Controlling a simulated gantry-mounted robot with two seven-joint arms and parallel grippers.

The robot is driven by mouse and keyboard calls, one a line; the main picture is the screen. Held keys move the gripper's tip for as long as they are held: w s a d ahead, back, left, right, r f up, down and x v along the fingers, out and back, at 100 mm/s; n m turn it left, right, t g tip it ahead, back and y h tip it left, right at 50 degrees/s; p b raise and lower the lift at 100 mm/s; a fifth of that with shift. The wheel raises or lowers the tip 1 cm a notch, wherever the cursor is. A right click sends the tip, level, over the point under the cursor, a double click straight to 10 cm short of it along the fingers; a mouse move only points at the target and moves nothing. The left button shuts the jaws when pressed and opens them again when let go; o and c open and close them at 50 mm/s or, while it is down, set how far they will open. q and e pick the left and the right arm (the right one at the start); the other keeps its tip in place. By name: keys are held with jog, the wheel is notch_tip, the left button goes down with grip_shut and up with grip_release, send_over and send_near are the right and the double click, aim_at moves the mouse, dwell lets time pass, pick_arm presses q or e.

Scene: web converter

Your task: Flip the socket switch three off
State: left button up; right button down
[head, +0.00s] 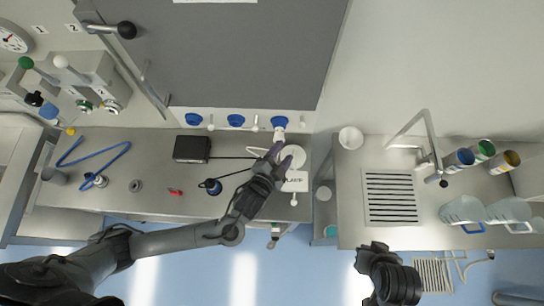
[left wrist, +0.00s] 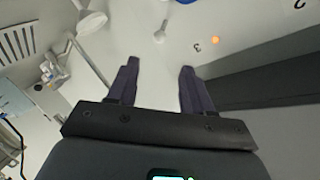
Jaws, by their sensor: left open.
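The socket panel (head: 220,121) below the large grey board carries three blue sockets; the right one (head: 280,121) has a pale plug in it. In the left wrist view, socket three (left wrist: 185,1) shows at the top edge. A small white switch lever (left wrist: 160,36) stands near the label 3 and an orange lamp (left wrist: 216,40). My left gripper (head: 281,153) is just below the right socket in the head view. It is open and empty, with the lever ahead of the gap between its fingers (left wrist: 159,68), apparently apart. My right gripper (head: 374,256) is low right; its fingers are unclear.
A white round item (head: 293,156) and a labelled white box lie by the left gripper on the steel bench. A black box (head: 191,149) and cables lie to the left. A white cup (head: 350,137) and a tap (head: 432,150) are to the right.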

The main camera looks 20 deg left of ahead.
pick_arm(q)
jog(key=b+v, duration=0.1)
jog(key=v, duration=0.7)
jog(key=n+y+b, duration=0.2)
jog(key=n, duration=0.9)
send_near(301, 125)
jog(key=shift+g, duration=0.4)
jog(key=p+x, duration=0.1)
jog(key=x, duration=0.9)
jog(key=shift+w+f, duration=0.2)
jog(key=shift+w, duration=0.05)
jog(key=shift+c, duration=0.4)
